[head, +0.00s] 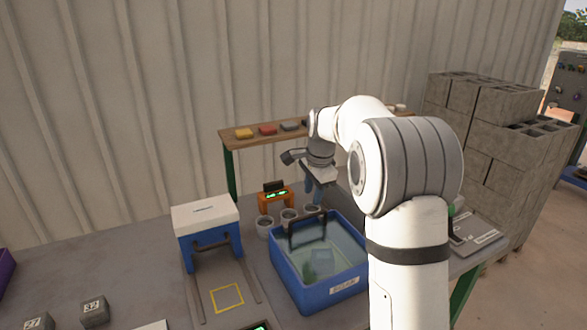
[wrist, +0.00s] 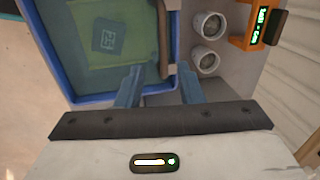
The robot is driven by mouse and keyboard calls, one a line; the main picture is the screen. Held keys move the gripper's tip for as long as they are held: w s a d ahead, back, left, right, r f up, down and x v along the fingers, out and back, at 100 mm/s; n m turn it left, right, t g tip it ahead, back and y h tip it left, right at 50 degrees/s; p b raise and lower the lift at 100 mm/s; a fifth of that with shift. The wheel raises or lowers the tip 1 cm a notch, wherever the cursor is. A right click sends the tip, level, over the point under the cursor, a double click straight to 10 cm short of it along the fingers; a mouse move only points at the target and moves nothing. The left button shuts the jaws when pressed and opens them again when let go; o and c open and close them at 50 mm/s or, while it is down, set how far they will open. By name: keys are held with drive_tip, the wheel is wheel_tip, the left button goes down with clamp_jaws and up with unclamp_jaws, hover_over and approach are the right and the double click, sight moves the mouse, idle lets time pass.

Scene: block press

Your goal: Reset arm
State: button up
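My gripper (wrist: 158,88) shows in the wrist view with its two blue fingers apart and nothing between them. In the head view the gripper (head: 312,188) hangs above the table behind the blue tub, partly hidden by my white arm. The blue tub (head: 318,299) holds water and is marked SOAK. A block numbered 25 (wrist: 107,37) lies in the tub on a green patch, and a dark handle bar spans the tub's rim.
Grey cups (head: 265,227) and an orange display device (head: 275,199) stand behind the tub. A blue and white press box (head: 207,229) stands left of it. Two numbered blocks (head: 94,312) lie at the front left. A shelf (head: 262,138) and stacked concrete blocks (head: 497,140) stand behind.

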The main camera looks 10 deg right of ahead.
drive_tip(key=s+n+t, duration=0.1)
drive_tip(key=s+n, duration=1.3)
drive_tip(key=s, duration=2.1)
drive_tip(key=shift+s+f+h, duration=0.3)
